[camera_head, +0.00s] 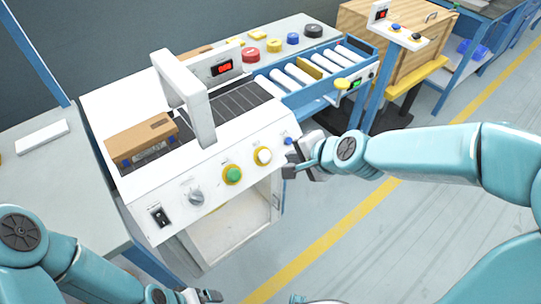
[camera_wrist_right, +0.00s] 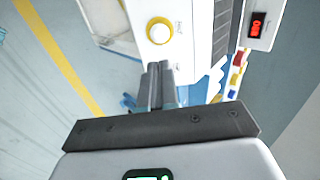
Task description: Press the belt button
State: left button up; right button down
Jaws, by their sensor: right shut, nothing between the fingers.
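The white machine's sloping front panel (camera_head: 215,180) carries a green button (camera_head: 233,174) and a white button (camera_head: 263,156), each in a yellow ring. A small blue button (camera_head: 288,141) sits near the panel's right end. The labels are too small to read, so I cannot tell which is the belt button. My right gripper (camera_head: 291,168) is shut and empty beside the panel's right end. In the right wrist view its fingers (camera_wrist_right: 157,75) point towards the panel, just below the white button (camera_wrist_right: 159,32). My left gripper (camera_head: 205,296) is low at the bottom edge, its jaws unclear.
The panel also has a grey knob (camera_head: 192,195) and a black switch (camera_head: 159,216). A cardboard box (camera_head: 140,138) lies on the dark belt by the white arch (camera_head: 197,105). A blue roller conveyor (camera_head: 318,82) continues at the back right. Open floor lies in front.

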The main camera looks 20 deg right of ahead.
aim_at(265, 156)
jog(key=b+x, duration=0.1)
jog(key=x, duration=1)
jog(key=shift+w+a+f+b, duration=0.15)
jog(key=shift+w+f+b, duration=0.15)
jog(key=shift+b, duration=0.1)
jog(key=shift+w+a+f, duration=0.15)
jog(key=shift+w+f, duration=0.25)
jog(key=shift+f, duration=0.05)
